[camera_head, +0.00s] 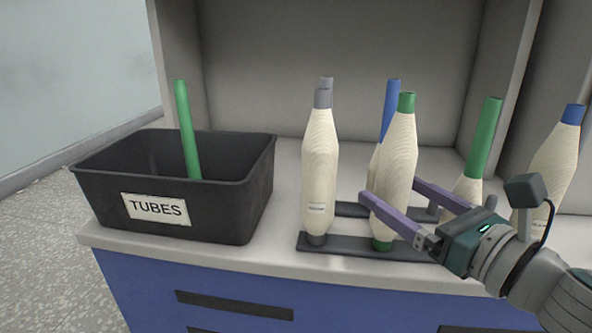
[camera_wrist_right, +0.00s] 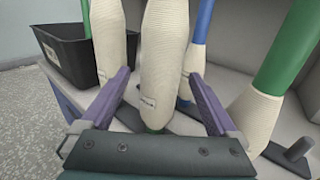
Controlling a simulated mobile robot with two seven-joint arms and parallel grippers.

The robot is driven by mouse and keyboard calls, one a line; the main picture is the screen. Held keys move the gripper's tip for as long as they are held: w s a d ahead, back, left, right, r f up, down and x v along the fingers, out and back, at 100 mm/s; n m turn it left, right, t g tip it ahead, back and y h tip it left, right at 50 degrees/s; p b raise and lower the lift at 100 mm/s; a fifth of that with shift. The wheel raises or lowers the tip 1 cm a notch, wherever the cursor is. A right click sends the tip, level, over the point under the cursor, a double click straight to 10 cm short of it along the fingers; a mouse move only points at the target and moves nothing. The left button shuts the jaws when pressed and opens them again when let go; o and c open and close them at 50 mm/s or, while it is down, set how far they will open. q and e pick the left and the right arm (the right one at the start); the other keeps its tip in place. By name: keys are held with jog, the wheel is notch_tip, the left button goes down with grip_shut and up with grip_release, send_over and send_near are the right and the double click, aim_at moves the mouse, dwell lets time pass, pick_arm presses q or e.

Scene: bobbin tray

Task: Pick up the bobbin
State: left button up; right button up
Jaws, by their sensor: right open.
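Several cream bobbins stand upright on dark bars on the counter. A full bobbin with a green tip (camera_head: 398,150) stands between the two purple fingers of my right gripper (camera_head: 391,190), which is open around its lower half. The right wrist view shows this bobbin (camera_wrist_right: 163,55) between the fingers (camera_wrist_right: 159,76), with gaps on both sides. A full grey-tipped bobbin (camera_head: 319,170) stands just left of the gripper. Behind are a bobbin with a long bare blue tube (camera_head: 389,108) and a part-used one with a green tube (camera_head: 484,140). My left gripper is out of view.
A black bin labelled TUBES (camera_head: 240,205) stands at the left with a green tube (camera_head: 187,130) leaning in it. A blue-tipped bobbin (camera_head: 556,155) is at the far right, beside my right wrist. The counter's front edge is close below the bars.

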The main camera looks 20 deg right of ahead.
aim_at(377, 179)
jog(key=shift+w+a+r+b, duration=0.15)
jog(key=shift+w+b, duration=0.1)
jog(key=shift+w, duration=0.95)
jog(key=shift+w+a+b, duration=0.1)
jog(key=shift+w+b, duration=0.1)
jog(key=shift+w, duration=0.95)
grip_shut()
